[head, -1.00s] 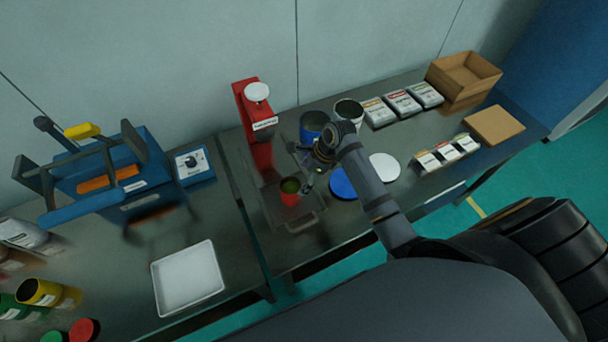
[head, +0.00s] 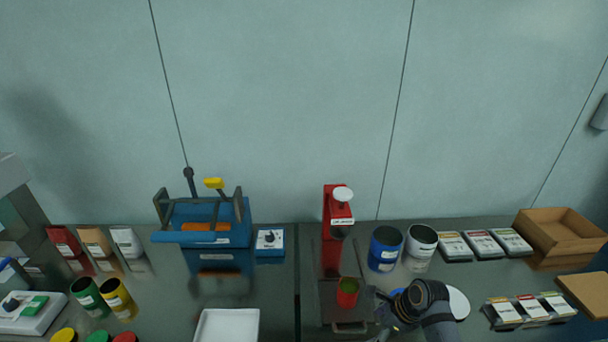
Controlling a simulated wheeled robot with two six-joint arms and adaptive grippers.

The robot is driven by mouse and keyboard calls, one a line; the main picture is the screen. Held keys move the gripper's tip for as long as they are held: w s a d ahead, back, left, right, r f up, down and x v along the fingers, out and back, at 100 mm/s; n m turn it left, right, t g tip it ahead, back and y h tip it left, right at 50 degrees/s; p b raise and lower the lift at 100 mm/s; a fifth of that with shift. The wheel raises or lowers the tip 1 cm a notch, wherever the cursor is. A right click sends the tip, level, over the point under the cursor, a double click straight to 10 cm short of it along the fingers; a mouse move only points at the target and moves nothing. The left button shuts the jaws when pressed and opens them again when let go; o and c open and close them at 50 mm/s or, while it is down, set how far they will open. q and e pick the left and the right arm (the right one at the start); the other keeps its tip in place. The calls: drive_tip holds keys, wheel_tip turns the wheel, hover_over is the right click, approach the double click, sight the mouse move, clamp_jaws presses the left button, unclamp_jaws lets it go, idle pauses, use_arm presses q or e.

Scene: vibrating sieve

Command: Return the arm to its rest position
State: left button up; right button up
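My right arm comes in at the bottom right of the head view, its wrist over the right table. My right gripper (head: 388,325) is low beside the red cup (head: 348,292), to its right; whether its fingers are open or shut is too small and dark to tell. The red cup stands on the base plate of the red press-like stand (head: 334,230) and has something green inside. My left gripper and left arm are not in view.
The blue sieve machine (head: 205,222) and its control box (head: 269,243) stand left, with a white tray (head: 226,325) in front. A blue can (head: 384,248), a white can (head: 421,241), several packets (head: 482,244) and a cardboard box (head: 560,235) stand right. Bags and jars fill the far left.

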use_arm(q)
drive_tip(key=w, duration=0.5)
use_arm(e)
drive_tip(key=s+d+r+n+t+h, duration=0.1)
drive_tip(key=s+d+r+n+h, duration=0.15)
drive_tip(key=s+n, duration=0.75)
drive_tip(key=s+d+r+n+t+h, duration=0.1)
drive_tip(key=s+d+r+n+h, duration=0.15)
drive_tip(key=s+n, duration=0.8)
wheel_tip(320, 180, down, 30)
drive_tip(key=w+d+n+g+b, duration=0.2)
drive_tip(key=n+b, duration=0.2)
drive_tip(key=b, duration=0.1)
use_arm(q)
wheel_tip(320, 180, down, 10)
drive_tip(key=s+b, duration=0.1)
drive_tip(key=b, duration=0.4)
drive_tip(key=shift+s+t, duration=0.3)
use_arm(e)
drive_tip(key=s+d+f+g, duration=0.1)
drive_tip(key=s+f, duration=1.8)
drive_tip(key=f, duration=0.3)
drive_tip(key=shift+d+f, duration=0.35)
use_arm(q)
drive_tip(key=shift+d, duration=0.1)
use_arm(e)
drive_tip(key=shift+s+m, duration=0.1)
drive_tip(key=shift+m, duration=0.15)
drive_tip(key=shift+c, duration=0.3)
